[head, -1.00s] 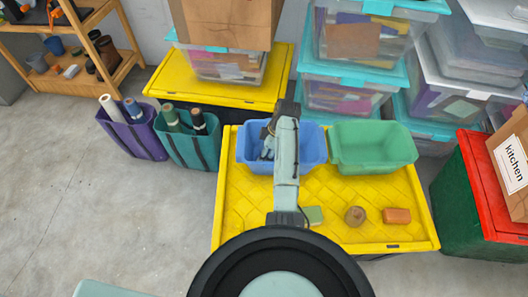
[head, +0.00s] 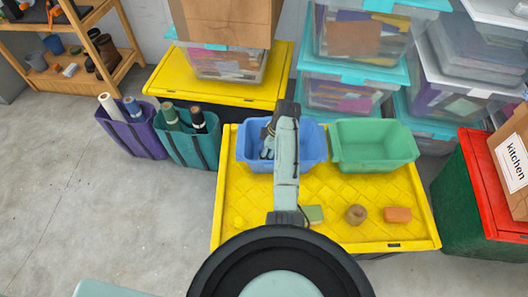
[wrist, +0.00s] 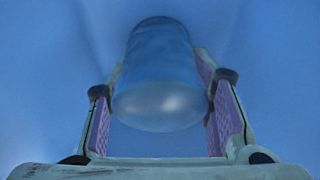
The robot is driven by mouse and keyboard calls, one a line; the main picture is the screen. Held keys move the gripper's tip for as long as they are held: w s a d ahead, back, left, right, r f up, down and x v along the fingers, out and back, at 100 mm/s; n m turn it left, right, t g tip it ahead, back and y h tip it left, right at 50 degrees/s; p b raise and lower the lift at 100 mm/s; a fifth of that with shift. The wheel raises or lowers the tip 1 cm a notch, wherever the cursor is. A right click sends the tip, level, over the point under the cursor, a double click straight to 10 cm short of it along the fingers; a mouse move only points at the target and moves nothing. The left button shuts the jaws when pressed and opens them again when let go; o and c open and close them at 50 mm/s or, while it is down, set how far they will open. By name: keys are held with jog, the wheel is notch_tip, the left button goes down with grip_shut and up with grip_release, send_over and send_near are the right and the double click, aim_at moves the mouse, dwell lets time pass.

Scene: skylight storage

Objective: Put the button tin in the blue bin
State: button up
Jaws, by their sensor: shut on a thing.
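The blue bin (head: 310,150) stands at the back of the yellow lid, left of the green bin. My gripper (head: 268,148) reaches down inside the blue bin, partly hidden behind my arm. In the wrist view, my gripper (wrist: 160,88) is shut on a smooth, shiny cylinder, which I take to be the button tin (wrist: 158,75). It sits between the two fingers and looks bluish in the shade. Blue bin surface fills the background there. The tin cannot be made out in the head view. Whether it touches the bin floor I cannot tell.
The green bin (head: 375,150) stands to the right. A green block (head: 314,214), a round brown thing (head: 356,215) and an orange block (head: 397,215) lie on the yellow lid (head: 325,185) in front. Clear boxes are stacked behind.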

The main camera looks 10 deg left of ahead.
jog(key=o, duration=1.5)
jog(key=shift+c, duration=0.2)
jog(key=shift+r+p, duration=3.85)
jog(key=shift+r, duration=0.65)
jog(key=v, duration=1.2)
